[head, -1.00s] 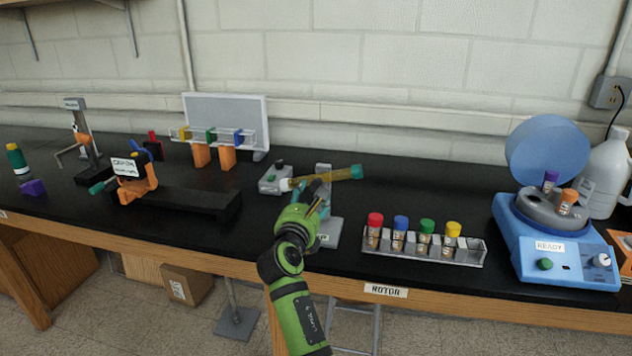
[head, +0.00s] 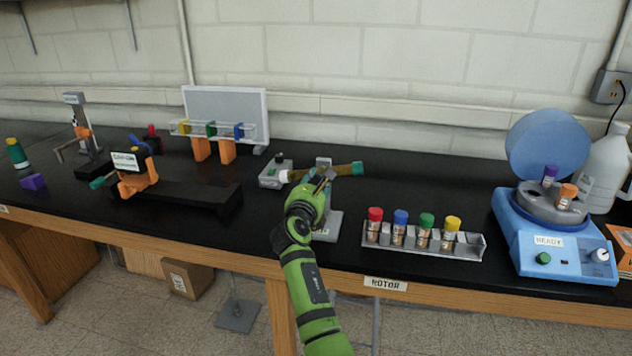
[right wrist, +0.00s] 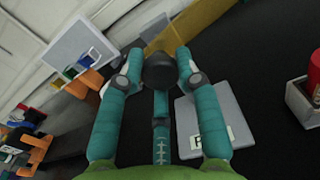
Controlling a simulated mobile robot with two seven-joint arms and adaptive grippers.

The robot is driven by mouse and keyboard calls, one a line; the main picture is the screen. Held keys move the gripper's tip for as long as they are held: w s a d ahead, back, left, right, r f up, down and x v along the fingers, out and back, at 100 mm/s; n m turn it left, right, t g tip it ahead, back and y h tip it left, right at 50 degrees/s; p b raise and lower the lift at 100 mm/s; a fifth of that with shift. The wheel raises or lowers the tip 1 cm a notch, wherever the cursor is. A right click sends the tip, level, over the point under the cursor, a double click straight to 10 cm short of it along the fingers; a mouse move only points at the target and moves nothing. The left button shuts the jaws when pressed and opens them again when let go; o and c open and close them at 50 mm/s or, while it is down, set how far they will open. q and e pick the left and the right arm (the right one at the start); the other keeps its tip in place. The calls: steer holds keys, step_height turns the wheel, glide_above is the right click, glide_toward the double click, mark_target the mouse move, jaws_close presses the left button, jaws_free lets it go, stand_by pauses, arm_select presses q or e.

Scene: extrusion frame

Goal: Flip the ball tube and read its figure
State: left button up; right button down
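I cannot tell whether the fingers press on that piece. No ball or figure is readable. My left gripper is out of view.
An orange-and-black device (head: 135,180) is left. The bench front is clear.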

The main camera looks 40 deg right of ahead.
steer(key=shift+r, duration=0.35)
steer(key=shift+r+m, duration=0.1)
steer(key=shift+m, duration=0.7)
steer(key=m, duration=0.3)
steer(key=shift+d+b, duration=0.1)
steer(key=shift+b, duration=0.2)
steer(key=m+b, duration=0.1)
steer(key=m, duration=0.3)
steer(key=shift+m+b, duration=0.3)
steer(key=shift+m, duration=0.1)
steer(key=m+b, duration=0.1)
steer(key=m, duration=0.1)
steer(key=m+b, duration=0.1)
steer(key=m, duration=0.1)
steer(key=m+b, duration=0.1)
steer(key=m, duration=0.1)
steer(key=shift+s+d+f, duration=0.1)
steer(key=shift+s+f, duration=0.05)
steer(key=shift+f, duration=0.1)
steer(key=m+b, duration=0.4)
steer(key=m, duration=0.2)
steer(key=shift+f, duration=0.1)
steer(key=shift+f, duration=0.1)
